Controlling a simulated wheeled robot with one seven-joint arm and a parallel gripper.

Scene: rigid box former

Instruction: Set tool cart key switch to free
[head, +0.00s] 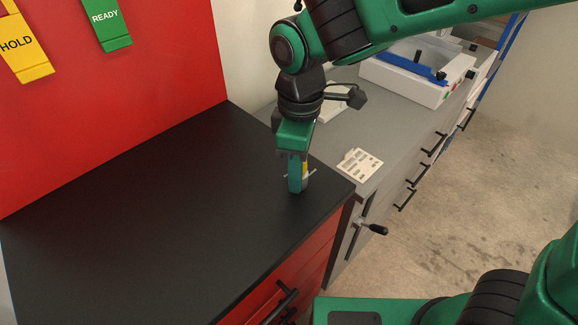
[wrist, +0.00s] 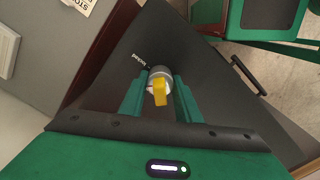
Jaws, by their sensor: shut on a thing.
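The key switch (wrist: 159,73) is a small grey cylinder with a yellow key or handle (wrist: 160,92) on it. It stands on the black top of the red tool cart (head: 150,200), near the right corner. My gripper (head: 300,180) points down at it and is shut on the yellow handle; a bit of yellow shows between the fingers in the head view. In the wrist view the two green fingers lie on either side of the handle.
A yellow HOLD tag (head: 22,45) and a green READY tag (head: 106,22) hang on the red back panel. The rest of the cart top is clear.

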